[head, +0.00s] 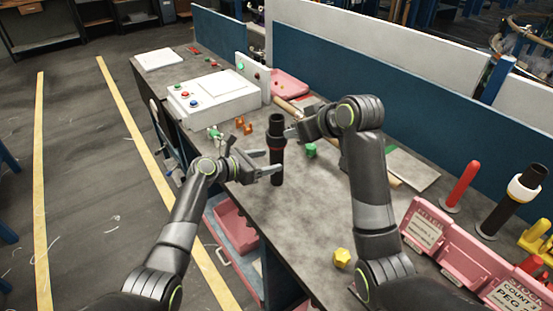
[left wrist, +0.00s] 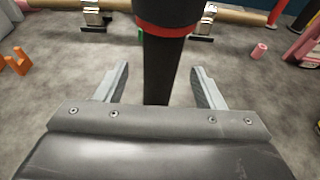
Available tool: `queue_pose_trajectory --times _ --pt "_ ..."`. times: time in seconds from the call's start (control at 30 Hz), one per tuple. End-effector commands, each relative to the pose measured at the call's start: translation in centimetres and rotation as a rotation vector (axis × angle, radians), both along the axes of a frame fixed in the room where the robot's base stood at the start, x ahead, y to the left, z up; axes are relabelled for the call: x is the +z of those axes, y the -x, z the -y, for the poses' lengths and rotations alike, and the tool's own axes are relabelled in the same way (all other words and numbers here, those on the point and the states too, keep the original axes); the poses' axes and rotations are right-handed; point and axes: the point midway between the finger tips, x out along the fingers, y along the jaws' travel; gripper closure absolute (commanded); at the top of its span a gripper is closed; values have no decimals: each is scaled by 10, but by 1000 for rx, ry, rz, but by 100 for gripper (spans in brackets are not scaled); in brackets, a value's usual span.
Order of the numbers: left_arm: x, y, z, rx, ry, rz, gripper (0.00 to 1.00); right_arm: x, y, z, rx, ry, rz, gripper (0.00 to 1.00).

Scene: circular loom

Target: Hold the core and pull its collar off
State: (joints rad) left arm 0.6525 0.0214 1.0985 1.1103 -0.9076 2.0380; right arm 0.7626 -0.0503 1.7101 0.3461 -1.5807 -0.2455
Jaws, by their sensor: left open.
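The core (head: 277,170) is a tall, dark, upright cylinder near the middle of the bench. A wider black part, seemingly the collar (head: 276,127), is around its upper end, with an orange-red band below it. In the left wrist view the dark core (left wrist: 166,75) rises between my fingers, with a red band near the top edge. My left gripper (head: 279,174) is open at the core's lower part, one finger on each side. My right gripper (head: 289,133) is beside the collar at its right; whether its fingers are closed on it is unclear.
A white control box (head: 212,97) stands behind at the left. Small orange pieces (head: 243,126) and a green piece (head: 311,150) lie near the core. Pink bins (head: 452,247), a red peg (head: 462,185) and a dark post with a white ring (head: 523,188) are at the right.

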Motion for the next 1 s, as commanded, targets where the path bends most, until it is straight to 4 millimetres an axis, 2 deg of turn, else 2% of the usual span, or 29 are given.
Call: queue_pose_trajectory --times 0.1,0.33,0.8,0.87,1.0 --pt "-4 -8 13 -2 0 -2 37 0 0 0 0 0 0 64" --pt "-10 -19 28 -1 2 0 37 0 0 0 0 0 0 64" --pt "-12 -23 33 0 -1 1 37 0 0 0 0 0 0 64" --pt "-12 -23 33 0 -1 1 43 0 0 0 0 0 0 64" --pt "-13 -23 33 0 0 0 61 0 0 0 0 0 0 64"
